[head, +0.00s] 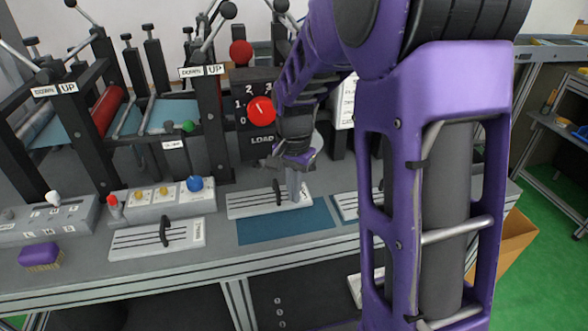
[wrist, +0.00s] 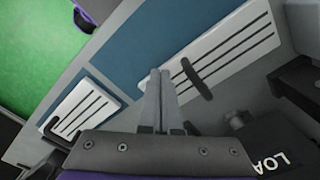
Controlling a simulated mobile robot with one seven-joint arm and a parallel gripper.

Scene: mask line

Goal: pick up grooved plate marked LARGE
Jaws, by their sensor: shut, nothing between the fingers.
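Three white grooved plates lie on the grey bench in the head view: a left plate (head: 130,241), a middle plate (head: 240,207) and a right plate (head: 347,211) partly hidden by my arm. I cannot read LARGE on any of them. The left and middle plates each have a black upright handle. My gripper (head: 297,197) points down, shut and empty, at the right end of the middle plate. In the wrist view, my closed fingertips (wrist: 161,73) overlap the end of a handled plate (wrist: 232,48), beside its black handle (wrist: 195,78). Contact is unclear. Another plate (wrist: 82,108) shows lower left.
A blue mat (head: 285,225) lies in front of the middle plate. A control box with a blue knob (head: 195,184) stands to the left. A LOAD panel with a red knob (head: 261,110) stands behind, with black roller frames further left. A purple brush (head: 40,255) lies front left.

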